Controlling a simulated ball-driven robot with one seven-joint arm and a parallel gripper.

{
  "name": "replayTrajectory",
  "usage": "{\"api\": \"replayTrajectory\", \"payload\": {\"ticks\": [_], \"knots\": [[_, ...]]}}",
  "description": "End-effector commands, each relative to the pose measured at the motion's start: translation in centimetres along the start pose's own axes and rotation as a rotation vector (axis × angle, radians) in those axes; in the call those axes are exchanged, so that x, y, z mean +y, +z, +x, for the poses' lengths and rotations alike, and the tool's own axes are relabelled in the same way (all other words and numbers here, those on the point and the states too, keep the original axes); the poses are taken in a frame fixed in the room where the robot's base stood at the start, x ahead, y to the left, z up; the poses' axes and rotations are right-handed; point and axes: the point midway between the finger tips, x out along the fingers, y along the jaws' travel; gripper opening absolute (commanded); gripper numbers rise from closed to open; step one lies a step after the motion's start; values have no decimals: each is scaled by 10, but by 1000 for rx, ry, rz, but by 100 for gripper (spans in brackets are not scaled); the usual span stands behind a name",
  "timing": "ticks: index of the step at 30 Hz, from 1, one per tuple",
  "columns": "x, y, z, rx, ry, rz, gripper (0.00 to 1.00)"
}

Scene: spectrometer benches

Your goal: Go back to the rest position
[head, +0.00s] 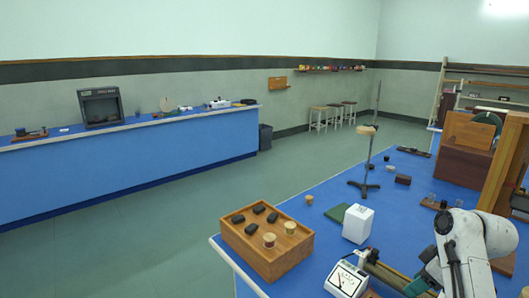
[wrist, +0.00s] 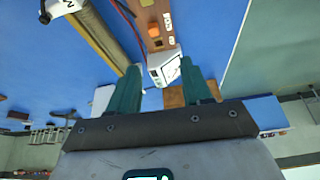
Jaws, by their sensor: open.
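My gripper (wrist: 159,66) is open in the wrist view, with its two teal fingers apart and nothing seen held between them. A white box-shaped instrument (wrist: 164,70) shows beyond the fingertips, in the gap between them; I cannot tell how far off it is. In the head view my gripper (head: 420,283) is low at the right, over the near blue bench (head: 325,217), partly cut off by the bottom edge. A white dial meter (head: 345,281) stands to its left.
A wooden tray (head: 270,271) with black blocks and corks sits at the bench's near corner. A white box (head: 357,224), a green pad (head: 334,213) and a tall stand (head: 366,170) are behind the meter. Wooden cases (head: 465,165) stand at the right. Open floor (head: 180,215) separates the far bench (head: 130,154).

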Motion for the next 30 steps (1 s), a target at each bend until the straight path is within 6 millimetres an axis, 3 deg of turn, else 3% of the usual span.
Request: {"api": "replayTrajectory", "payload": {"ticks": [11,18,24,30], "knots": [[-62,30,50,-8,40,122,49],[-138,77,81,-4,101,268,49],[-199,123,82,12,162,394,49],[-241,160,65,34,213,487,49]]}}
